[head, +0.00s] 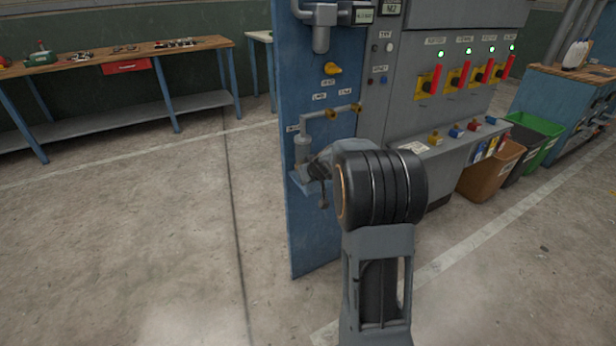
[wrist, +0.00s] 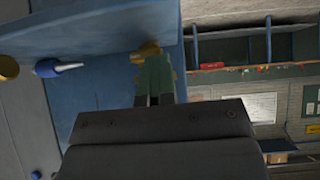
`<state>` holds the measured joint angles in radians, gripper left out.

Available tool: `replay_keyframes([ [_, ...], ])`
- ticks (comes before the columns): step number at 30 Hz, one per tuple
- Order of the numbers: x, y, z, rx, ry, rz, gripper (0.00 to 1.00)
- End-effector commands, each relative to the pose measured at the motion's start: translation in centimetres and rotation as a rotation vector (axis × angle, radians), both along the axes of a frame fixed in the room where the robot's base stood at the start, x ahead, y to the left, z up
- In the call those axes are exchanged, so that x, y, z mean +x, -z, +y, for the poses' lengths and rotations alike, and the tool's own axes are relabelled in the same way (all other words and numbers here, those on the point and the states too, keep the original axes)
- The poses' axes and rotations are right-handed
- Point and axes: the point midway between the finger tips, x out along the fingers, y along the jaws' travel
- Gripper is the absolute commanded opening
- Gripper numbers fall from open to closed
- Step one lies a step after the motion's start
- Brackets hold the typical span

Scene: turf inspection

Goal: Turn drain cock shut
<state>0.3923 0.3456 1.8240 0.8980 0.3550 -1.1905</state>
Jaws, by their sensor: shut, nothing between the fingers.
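A grey pipe (head: 304,145) with brass fittings (head: 331,114) runs along the blue panel (head: 318,235) in the head view. No label that I can read marks the drain cock, so I cannot tell which fitting it is. In the wrist view a brass piece (wrist: 147,48) shows against blue metal just beyond my fingertips. My gripper (wrist: 154,64) is shut and empty, close to that piece. Whether they touch is unclear. In the head view my own arm hides most of the gripper and the panel area behind it.
A yellow knob (head: 332,68) sits higher on the panel. Red levers (head: 436,73) and a ledge with coloured knobs (head: 456,132) are to the right, above bins (head: 490,172). A workbench (head: 110,66) stands at the back left. The floor (head: 130,225) at left is clear.

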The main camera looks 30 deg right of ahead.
Motion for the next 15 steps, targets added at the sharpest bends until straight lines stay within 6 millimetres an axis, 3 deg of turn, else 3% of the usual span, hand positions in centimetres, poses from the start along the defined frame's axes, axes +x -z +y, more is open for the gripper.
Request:
replay_keyframes([
  [8,-0.2,0.3,-1.6,-0.002,0.009,0.007,0.00],
  [15,-0.1,-3.1,-1.0,-0.003,0.001,0.001,0.00],
])
